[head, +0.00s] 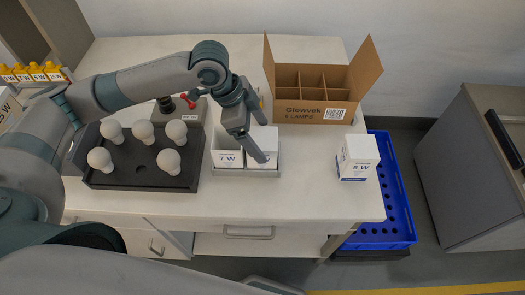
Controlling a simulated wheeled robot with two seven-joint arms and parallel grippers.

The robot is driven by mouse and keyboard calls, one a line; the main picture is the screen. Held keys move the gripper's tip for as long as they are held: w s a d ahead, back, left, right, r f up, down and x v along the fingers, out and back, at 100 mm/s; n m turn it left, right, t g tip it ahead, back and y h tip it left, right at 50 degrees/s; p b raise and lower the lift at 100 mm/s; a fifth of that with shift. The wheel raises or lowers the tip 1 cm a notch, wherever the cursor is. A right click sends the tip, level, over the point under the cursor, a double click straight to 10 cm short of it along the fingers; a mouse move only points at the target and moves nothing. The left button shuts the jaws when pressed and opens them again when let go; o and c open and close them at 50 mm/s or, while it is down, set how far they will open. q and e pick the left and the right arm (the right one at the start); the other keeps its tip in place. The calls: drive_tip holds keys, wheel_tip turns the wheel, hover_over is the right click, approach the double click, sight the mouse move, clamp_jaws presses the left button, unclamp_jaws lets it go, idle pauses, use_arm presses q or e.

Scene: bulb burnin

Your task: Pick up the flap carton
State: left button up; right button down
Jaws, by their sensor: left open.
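My left gripper (262,142) comes in from the left and is open. Its fingers are over the right-hand white carton (265,158) in a small grey tray (248,174), and partly hide it. I cannot tell whether they touch it. A white carton marked 7 W (227,158) stands to its left in the same tray. A white carton marked 5 W or 6 W (357,158) stands alone near the table's right edge. A brown Glowvek box (305,112) with raised side flaps and empty compartments stands behind. My right gripper is not in view.
A dark block (140,183) on the left holds several white bulbs (142,132). Behind it is a grey device with a red lever (190,98). A blue crate (398,215) is beside the table on the right. Tabletop (310,190) is clear between the tray and lone carton.

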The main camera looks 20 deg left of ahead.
use_arm(q)
drive_tip(key=shift+f, duration=0.15)
drive_tip(key=c, duration=1.4)
drive_tip(key=shift+r, duration=0.2)
